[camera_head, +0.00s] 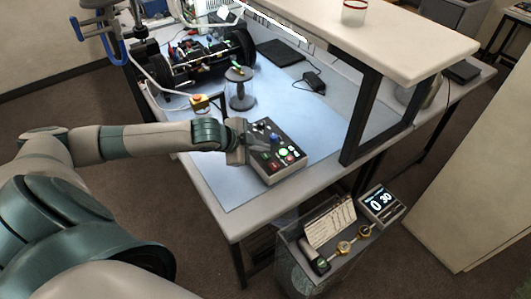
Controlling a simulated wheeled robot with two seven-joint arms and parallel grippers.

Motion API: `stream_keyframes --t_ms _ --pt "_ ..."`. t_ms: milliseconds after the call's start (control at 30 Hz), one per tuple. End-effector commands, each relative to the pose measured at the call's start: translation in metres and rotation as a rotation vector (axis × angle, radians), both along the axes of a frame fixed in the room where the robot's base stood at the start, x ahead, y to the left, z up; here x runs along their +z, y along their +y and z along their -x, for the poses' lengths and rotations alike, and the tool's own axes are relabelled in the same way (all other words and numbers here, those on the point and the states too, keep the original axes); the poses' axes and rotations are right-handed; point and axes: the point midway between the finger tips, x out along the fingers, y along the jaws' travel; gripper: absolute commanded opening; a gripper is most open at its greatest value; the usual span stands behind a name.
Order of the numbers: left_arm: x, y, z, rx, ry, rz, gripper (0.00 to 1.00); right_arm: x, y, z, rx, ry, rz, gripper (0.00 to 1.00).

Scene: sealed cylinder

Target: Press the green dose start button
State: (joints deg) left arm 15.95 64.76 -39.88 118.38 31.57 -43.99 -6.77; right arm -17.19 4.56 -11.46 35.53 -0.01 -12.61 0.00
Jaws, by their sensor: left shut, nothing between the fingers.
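A dark control box (293,165) with a sloped panel sits near the front edge of the bench. A bright green button (283,152) shows on its panel among red, white and blue controls; the labels are too small to read. My left gripper (243,143) is shut and empty at the left edge of the box, to the left of the green button. I cannot tell whether its fingers touch the panel. My right gripper is out of view.
A raised shelf (410,45) with a dark leg is at right.

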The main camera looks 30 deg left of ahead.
Motion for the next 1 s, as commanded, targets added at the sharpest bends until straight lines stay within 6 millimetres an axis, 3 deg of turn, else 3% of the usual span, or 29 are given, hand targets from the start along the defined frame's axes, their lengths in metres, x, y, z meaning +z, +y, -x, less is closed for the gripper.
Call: stream_keyframes --t_ms 467,1000 --pt "0.004 0.000 0.000 0.000 0.000 0.000 0.00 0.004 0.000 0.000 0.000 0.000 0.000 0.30" --pt "0.045 0.000 0.000 0.001 -0.001 0.000 0.00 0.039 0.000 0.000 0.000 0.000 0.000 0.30"
